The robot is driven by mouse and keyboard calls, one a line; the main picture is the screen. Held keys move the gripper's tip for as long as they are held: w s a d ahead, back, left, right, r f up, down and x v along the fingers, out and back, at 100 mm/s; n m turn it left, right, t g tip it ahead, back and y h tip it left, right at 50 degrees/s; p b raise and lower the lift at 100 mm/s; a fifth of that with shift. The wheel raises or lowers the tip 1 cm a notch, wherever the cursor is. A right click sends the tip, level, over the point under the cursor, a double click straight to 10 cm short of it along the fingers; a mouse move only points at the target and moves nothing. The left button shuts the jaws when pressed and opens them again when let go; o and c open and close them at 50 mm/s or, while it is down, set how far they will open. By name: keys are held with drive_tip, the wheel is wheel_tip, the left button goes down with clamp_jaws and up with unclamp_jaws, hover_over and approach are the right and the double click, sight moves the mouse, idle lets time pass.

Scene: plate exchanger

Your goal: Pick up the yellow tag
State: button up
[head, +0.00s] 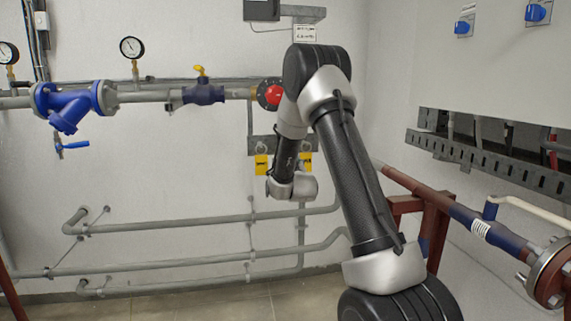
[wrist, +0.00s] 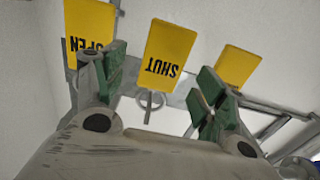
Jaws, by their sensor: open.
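Three yellow tags show in the wrist view: one lettered OPEN (wrist: 88,22) at the upper left, one lettered SHUT (wrist: 170,52) in the middle, and one with no readable lettering (wrist: 237,66) at the right. My gripper (wrist: 162,62) is open, its green-padded fingers spread to either side of the SHUT tag in the picture. No contact shows, and the depth between fingers and tag is unclear. The left finger overlaps the OPEN tag's lower part. In the head view, a left yellow tag (head: 261,165) and a right one (head: 305,167) hang on the wall; my wrist hides the fingers.
A grey bar (head: 264,145) with rings is on the wall above the tags. A pipe with a red round part (head: 271,94) and a blue valve (head: 203,94) runs above. Grey pipes (head: 200,225) run below. A red-brown pipe stand (head: 405,205) is at the right.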

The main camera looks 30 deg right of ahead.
drive_tip(key=x, duration=0.4)
drive_tip(key=shift+a, duration=0.1)
drive_tip(key=c, duration=1.1)
drive_tip(key=shift+r, duration=0.7)
drive_tip(key=v, duration=1.8)
drive_tip(key=shift+r, duration=0.15)
drive_tip(key=shift+w, duration=0.15)
drive_tip(key=shift+x, duration=8.75)
